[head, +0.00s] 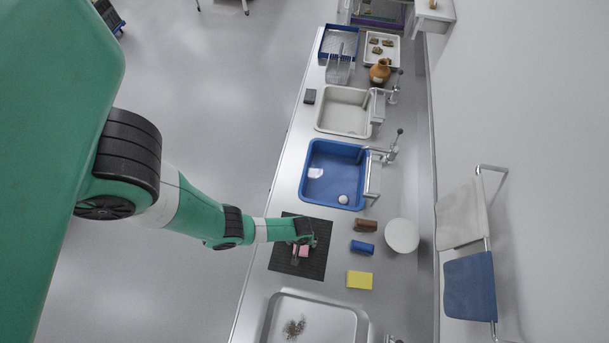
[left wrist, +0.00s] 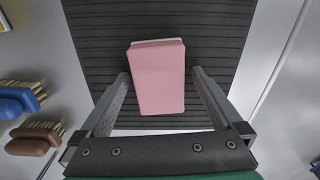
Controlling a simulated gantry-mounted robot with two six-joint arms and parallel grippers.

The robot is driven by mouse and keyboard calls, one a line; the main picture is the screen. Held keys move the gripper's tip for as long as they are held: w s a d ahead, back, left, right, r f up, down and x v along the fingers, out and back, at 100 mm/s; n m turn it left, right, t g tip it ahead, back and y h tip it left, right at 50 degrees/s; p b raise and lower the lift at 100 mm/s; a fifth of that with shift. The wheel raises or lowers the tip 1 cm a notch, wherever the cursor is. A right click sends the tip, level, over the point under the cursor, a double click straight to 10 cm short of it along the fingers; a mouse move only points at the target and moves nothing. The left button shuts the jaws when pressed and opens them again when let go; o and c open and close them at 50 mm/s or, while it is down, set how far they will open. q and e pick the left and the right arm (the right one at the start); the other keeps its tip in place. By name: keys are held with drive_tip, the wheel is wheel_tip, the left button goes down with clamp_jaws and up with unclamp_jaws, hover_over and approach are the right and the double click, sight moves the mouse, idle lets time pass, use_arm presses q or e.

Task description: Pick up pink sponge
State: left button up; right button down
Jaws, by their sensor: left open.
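The pink sponge (head: 304,251) lies on a black ribbed mat (head: 285,262) on the counter. In the left wrist view the pink sponge (left wrist: 157,80) shows a pale layer along its far edge. My left gripper (head: 301,246) is over the mat, partly hiding the sponge in the head view. In the left wrist view my left gripper (left wrist: 160,85) is open, with one finger on each side of the sponge and a gap at both sides. I cannot tell how high the fingertips are above the mat. My right gripper is not in view.
A brown brush (head: 366,226), a blue brush (head: 362,247) and a yellow sponge (head: 360,280) lie right of the mat. A blue basin (head: 304,188) stands beyond it. A metal tray (head: 281,294) is nearer. A white round object (head: 402,235) is farther right.

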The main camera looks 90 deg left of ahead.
use_arm(q)
drive_tip(key=c, duration=1.3)
drive_tip(key=shift+r, duration=0.15)
